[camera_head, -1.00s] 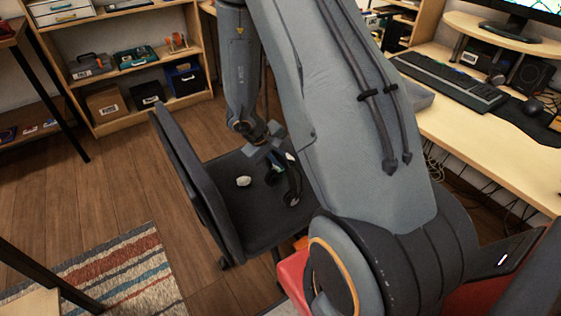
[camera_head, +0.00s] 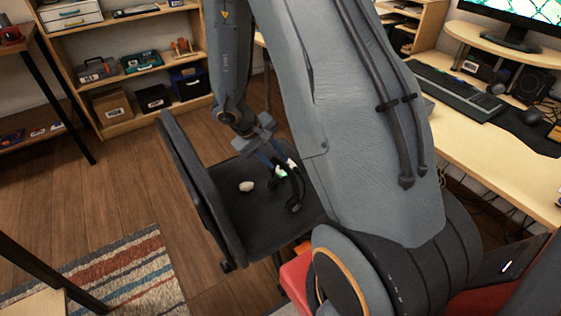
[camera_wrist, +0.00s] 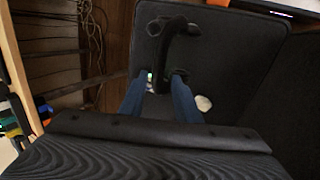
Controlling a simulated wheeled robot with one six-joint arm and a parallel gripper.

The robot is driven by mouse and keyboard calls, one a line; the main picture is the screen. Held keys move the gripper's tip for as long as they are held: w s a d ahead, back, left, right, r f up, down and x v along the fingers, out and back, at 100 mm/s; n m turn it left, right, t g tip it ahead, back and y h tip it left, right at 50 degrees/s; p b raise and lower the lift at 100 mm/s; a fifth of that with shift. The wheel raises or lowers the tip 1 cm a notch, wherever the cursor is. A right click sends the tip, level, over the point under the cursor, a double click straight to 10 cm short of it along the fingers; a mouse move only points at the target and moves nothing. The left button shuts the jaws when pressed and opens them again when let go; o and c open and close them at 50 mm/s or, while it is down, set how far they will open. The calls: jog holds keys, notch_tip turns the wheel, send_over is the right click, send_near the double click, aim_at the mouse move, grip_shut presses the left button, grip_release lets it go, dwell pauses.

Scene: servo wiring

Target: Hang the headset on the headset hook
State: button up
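A black headset (camera_head: 297,190) lies on the dark seat of the office chair (camera_head: 252,225). In the wrist view the curved black headset (camera_wrist: 178,45) is beyond my fingertips, its lower part reaching toward the space between them. My gripper (camera_head: 279,168) points down over the seat, its two blue fingers apart. In the wrist view my gripper (camera_wrist: 160,82) also shows open, with a gap between the fingers. I cannot tell whether the fingers touch the headset. A small bright green and white spot shows by the fingertips. I cannot make out the headset hook in these frames.
A whitish lump (camera_head: 246,186) lies on the seat left of the headset. The chair's backrest (camera_head: 202,190) rises at the left. A desk (camera_head: 470,140) with a keyboard (camera_head: 445,85) is at the right.

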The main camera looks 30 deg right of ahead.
jog(key=w+a+r+t+y, duration=0.2)
jog(key=a+r+t+y, duration=0.1)
jog(key=a+r, duration=0.3)
jog(key=w+a+r+t+y, duration=0.2)
jog(key=w+a+r+t, duration=0.15)
jog(key=r, duration=0.45)
jog(key=s+r+m+g, duration=0.2)
jog(key=s+g, duration=0.4)
jog(key=s, duration=1.6)
jog(key=shift+s+d+r+m+p, duration=0.35)
jog(key=shift+r+p, duration=0.1)
jog(key=shift+r, duration=0.2)
jog(key=shift+a+r+g, duration=0.1)
jog(key=shift+g, duration=0.15)
